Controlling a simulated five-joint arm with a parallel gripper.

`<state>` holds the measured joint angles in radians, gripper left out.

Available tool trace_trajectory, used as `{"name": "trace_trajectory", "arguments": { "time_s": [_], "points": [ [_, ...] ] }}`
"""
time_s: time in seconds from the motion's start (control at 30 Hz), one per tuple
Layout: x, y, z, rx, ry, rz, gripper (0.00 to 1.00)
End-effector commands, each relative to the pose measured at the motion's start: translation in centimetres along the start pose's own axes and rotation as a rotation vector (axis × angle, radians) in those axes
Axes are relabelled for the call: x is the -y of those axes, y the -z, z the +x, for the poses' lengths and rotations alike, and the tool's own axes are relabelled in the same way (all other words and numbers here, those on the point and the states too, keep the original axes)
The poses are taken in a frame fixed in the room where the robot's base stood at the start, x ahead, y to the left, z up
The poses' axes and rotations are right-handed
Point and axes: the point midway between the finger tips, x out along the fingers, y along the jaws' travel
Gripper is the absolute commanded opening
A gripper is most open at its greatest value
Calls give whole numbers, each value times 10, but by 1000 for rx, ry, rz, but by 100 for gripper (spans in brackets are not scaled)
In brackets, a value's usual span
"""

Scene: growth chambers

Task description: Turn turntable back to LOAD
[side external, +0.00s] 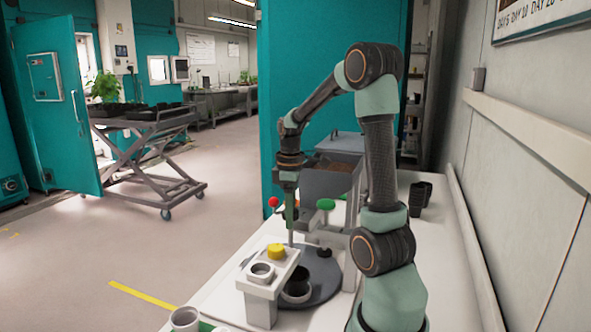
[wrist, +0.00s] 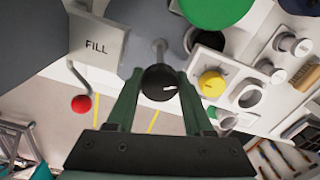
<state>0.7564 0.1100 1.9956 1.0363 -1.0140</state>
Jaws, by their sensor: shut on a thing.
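The grey turntable disc (side external: 325,284) sits on the white bench, partly hidden by the white stand and my arm. A dark pot (side external: 298,284) stands on it near the front. My gripper (side external: 290,222) points down at a thin upright post at the disc's left side. In the wrist view, my gripper (wrist: 158,84) has its green fingers on both sides of a black knob (wrist: 160,80) on a metal post, and is shut on it. A grey plate marked FILL (wrist: 96,46) is left of the knob. No LOAD mark is readable.
A white stand (side external: 262,288) with a yellow button (side external: 276,251) is in front of the disc. A red ball (side external: 274,201) and green knob (side external: 326,204) flank my gripper. A grey hopper (side external: 328,182) stands behind. Dark pots (side external: 420,197) stand at right.

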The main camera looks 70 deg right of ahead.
Motion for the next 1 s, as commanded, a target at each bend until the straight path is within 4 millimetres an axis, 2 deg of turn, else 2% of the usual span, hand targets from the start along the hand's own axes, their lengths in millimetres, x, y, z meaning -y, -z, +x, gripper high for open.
{"name": "trace_trajectory", "arguments": {
  "time_s": [0.23,0.63,1.0],
  "points": [
    [0,0,-1,0,-1,39,21],
    [0,0,-1,-1,-1,481,21],
    [0,0,-1,-1,-1,530,21]
  ]
}}
